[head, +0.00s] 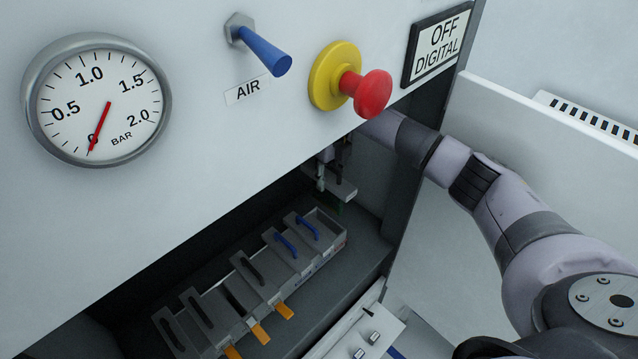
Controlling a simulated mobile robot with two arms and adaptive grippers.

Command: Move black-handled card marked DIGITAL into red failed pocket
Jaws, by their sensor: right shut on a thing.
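My right gripper (333,165) is inside the dark opening of the machine, beyond the front panel's lower edge. It is shut on a card (338,188) with a grey top plate and a green part below, held above the far end of the card rack (331,257). The fingers hide the handle, and no marking on the card is readable. In the rack stand cards with black handles (252,268) and cards with blue handles (286,243). A dark gap shows among the black-handled cards. I cannot make out a red failed pocket. My left gripper is out of view.
The front panel overhangs the opening, with a gauge (97,100) near zero, a blue AIR lever (264,51), a red stop button (372,93) and an OFF DIGITAL sign (437,44). Orange levers (284,311) stick out from the rack. A white panel with knobs (368,333) stands in front.

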